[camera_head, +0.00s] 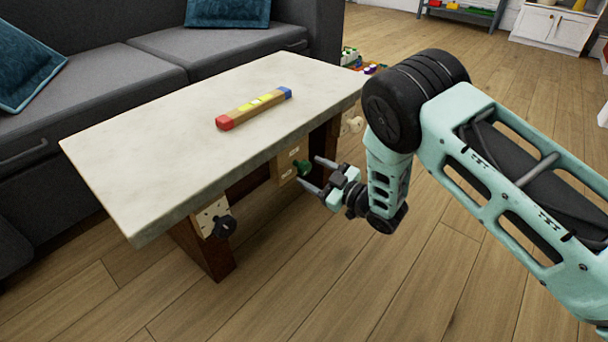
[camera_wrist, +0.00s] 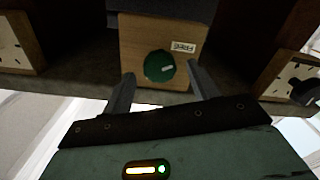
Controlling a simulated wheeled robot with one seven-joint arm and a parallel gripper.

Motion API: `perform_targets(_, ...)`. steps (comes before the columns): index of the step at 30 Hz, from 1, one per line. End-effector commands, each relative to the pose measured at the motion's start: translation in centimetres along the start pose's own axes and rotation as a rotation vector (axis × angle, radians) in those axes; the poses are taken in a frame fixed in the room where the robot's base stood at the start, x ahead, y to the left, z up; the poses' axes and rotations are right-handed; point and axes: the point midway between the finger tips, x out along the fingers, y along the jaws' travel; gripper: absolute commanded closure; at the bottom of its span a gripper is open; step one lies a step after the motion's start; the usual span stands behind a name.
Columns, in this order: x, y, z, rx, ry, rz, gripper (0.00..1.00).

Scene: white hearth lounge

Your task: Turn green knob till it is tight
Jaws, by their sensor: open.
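The green knob (camera_head: 303,168) sits on a wooden block (camera_head: 284,160) under the near edge of the table. In the wrist view the green knob (camera_wrist: 159,66) is on the block's face, beside a small label reading "FREE" (camera_wrist: 183,47). My gripper (camera_head: 308,172) is open, with its two fingers pointing at the knob. In the wrist view my gripper (camera_wrist: 160,82) has one finger to each side of the knob, slightly below it. I cannot tell whether the fingertips reach the knob's depth; no contact shows.
The stone-topped table (camera_head: 130,165) carries a level (camera_head: 254,107) with red and blue ends. A black knob (camera_head: 222,226) is on a left block, and a pale knob (camera_head: 355,124) is at the right. A grey sofa (camera_head: 215,55) stands behind. The floor (camera_head: 430,255) in front is clear.

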Motion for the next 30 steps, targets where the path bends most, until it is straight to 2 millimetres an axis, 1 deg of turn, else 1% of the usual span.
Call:
perform_targets(1,1.0,-0.2,0.2,-0.002,0.005,-0.001,0.41)
perform_targets(3,2.0,-0.1,0.2,-0.002,0.004,0.001,0.41)
perform_targets(7,3.2,-0.1,0.1,-0.002,0.002,0.0,0.41)
perform_targets(12,3.8,0.0,0.0,-0.001,0.0,0.0,0.41)
perform_targets(19,3.8,0.0,-0.1,-0.001,0.0,0.0,0.41)
perform_targets(20,3.8,0.0,-0.1,-0.001,0.0,0.001,0.49)
perform_targets(21,3.8,0.0,-0.1,-0.001,0.0,0.001,0.6)
perform_targets(24,3.8,0.0,-0.1,-0.001,0.0,0.001,0.85)
perform_targets(30,3.8,0.1,-0.1,0.005,0.0,0.001,0.85)
